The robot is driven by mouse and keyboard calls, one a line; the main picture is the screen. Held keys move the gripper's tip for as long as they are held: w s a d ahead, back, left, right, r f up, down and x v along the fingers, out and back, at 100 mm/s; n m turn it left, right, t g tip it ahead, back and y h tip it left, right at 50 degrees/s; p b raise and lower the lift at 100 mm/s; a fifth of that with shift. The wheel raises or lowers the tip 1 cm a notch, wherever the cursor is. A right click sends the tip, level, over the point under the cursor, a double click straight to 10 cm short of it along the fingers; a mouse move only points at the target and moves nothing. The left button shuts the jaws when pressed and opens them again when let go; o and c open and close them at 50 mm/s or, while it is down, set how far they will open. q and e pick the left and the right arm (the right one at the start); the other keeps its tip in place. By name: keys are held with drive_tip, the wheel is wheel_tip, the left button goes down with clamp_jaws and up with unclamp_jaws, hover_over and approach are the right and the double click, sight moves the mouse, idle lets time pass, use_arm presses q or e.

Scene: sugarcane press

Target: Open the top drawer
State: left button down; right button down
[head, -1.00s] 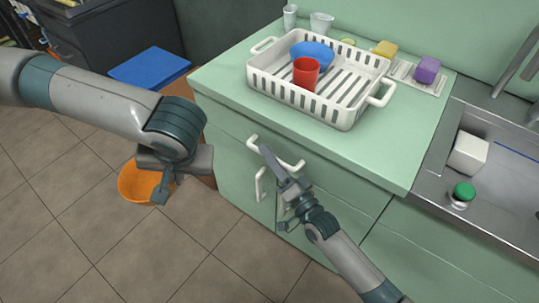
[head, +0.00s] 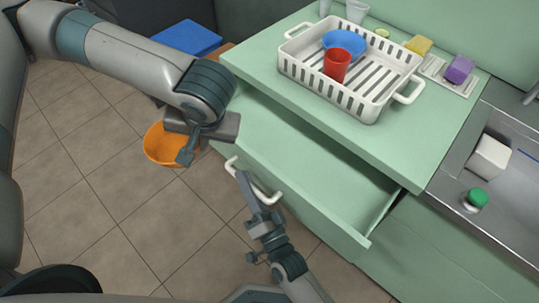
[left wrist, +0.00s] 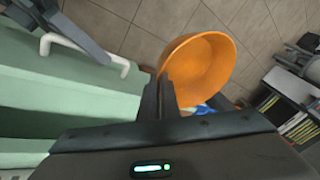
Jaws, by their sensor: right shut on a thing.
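The top drawer (head: 300,165) of the green cabinet is pulled well out, and its empty inside shows. Its white handle (head: 266,194) is on the drawer front. My right gripper (head: 246,186) is shut on this handle. The handle also shows in the left wrist view (left wrist: 125,68), with part of my right gripper beside it. My left gripper (head: 187,156) hangs to the left of the drawer, apart from it.
A white dish rack (head: 340,90) with a red cup (head: 337,65) and a blue bowl (head: 345,43) stands on the countertop. A sink (head: 450,195) is at the right. The tiled floor before the drawer is clear.

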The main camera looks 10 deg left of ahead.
use_arm(q)
drive_tip(key=shift+r, duration=0.4)
use_arm(e)
drive_tip(key=s+a, duration=0.6)
drive_tip(key=s, duration=0.2)
drive_tip(key=shift+s, duration=0.35)
drive_tip(key=shift+a+f, duration=0.1)
drive_tip(key=c, duration=2)
unclamp_jaws()
drive_tip(key=shift+c, duration=0.2)
